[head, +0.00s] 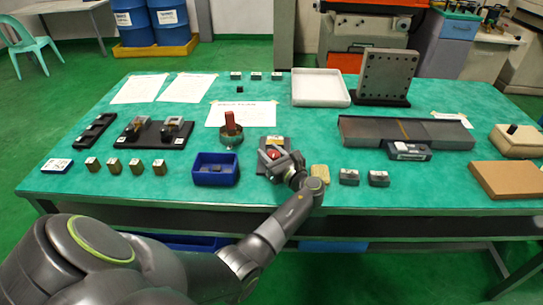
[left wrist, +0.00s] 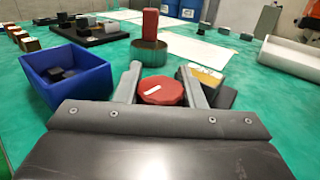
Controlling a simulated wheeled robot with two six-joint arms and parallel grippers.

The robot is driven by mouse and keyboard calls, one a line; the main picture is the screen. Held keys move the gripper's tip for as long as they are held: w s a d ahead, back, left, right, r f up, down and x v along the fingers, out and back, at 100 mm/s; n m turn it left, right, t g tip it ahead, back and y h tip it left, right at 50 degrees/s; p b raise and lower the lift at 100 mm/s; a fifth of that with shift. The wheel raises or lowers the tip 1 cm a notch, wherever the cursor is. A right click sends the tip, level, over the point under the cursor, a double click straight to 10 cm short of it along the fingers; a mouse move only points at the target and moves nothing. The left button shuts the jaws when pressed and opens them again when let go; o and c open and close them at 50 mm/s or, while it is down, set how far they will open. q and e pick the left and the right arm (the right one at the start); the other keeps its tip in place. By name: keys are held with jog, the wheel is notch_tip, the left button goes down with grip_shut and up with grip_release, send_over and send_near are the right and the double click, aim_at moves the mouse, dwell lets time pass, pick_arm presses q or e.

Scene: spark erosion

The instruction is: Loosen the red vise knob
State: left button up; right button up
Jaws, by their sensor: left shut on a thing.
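The red vise knob (left wrist: 161,91) is a round red disc with a white mark on top. In the left wrist view it lies between the two fingers of my left gripper (left wrist: 160,84), which is shut on it. In the head view the knob (head: 273,154) is partly covered by my left gripper (head: 272,158). The dark vise (left wrist: 213,88) shows behind and to the right of the fingers, with a brass-coloured block in it. Its lower part is hidden by the gripper. My right gripper is in neither view.
A blue bin (head: 216,169) with dark pieces stands just left of the vise. A metal cup with a red handle (head: 231,128) is behind it. A tan block (head: 320,172) and two dark blocks stand to the right. The green table is clear near its front edge.

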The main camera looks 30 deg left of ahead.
pick_arm(q)
jog(key=shift+s+n+g+y+b, duration=0.1)
jog(key=shift+n+g+y+b, duration=0.25)
jog(key=shift+n+g, duration=0.5)
jog(key=shift+g, duration=0.35)
jog(key=o, duration=1)
jog(key=b+v, duration=0.2)
jog(key=v, duration=1.5)
jog(key=shift+d+f, duration=0.1)
jog(key=shift+d, duration=0.1)
